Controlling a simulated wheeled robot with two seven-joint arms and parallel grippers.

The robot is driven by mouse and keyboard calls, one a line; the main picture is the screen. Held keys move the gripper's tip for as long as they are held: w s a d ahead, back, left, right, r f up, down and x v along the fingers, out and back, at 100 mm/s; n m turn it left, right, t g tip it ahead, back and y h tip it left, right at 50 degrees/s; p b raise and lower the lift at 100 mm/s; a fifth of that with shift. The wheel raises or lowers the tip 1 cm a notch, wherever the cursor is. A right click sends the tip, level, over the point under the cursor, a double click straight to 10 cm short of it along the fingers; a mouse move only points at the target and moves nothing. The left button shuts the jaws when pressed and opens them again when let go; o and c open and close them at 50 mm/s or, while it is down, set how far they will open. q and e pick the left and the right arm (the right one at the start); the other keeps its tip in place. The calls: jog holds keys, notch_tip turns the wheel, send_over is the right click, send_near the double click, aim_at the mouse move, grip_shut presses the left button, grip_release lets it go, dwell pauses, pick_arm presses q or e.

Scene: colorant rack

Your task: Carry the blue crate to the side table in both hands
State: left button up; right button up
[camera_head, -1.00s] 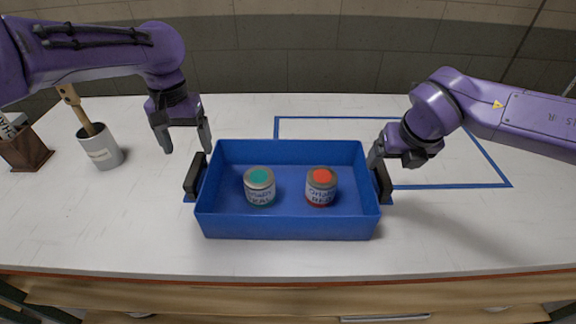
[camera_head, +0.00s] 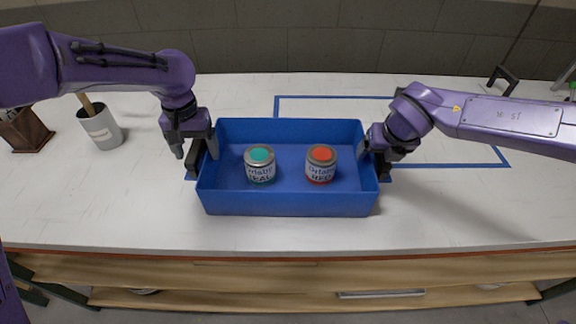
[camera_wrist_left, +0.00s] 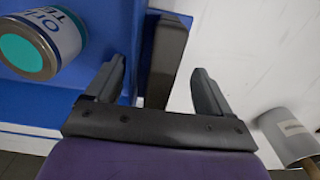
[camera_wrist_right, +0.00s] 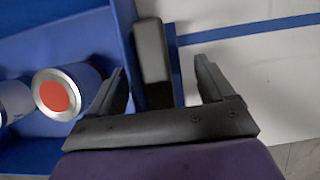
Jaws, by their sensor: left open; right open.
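The blue crate (camera_head: 290,204) sits on the white table with a teal-lidded can (camera_head: 260,165) and a red-lidded can (camera_head: 321,165) standing upright inside. It has a dark handle at each end. My left gripper (camera_head: 196,150) is open at the left end; in the left wrist view the left handle (camera_wrist_left: 166,60) lies between its fingers (camera_wrist_left: 158,88). My right gripper (camera_head: 374,160) is open at the right end; in the right wrist view the right handle (camera_wrist_right: 153,62) lies between its fingers (camera_wrist_right: 165,85). Neither gripper is closed on its handle. The side table cannot be made out.
Blue tape (camera_head: 450,164) outlines a rectangle on the table behind and right of the crate. A grey pot (camera_head: 103,130) with a wooden tool and a brown wooden holder (camera_head: 24,132) stand at the left. The front of the table (camera_head: 290,237) is clear.

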pick_arm(q)
jog(key=shift+w+f, duration=0.15)
jog(key=shift+f, duration=0.65)
pick_arm(e)
jog(key=shift+x, duration=0.9)
jog(key=shift+r, duration=0.1)
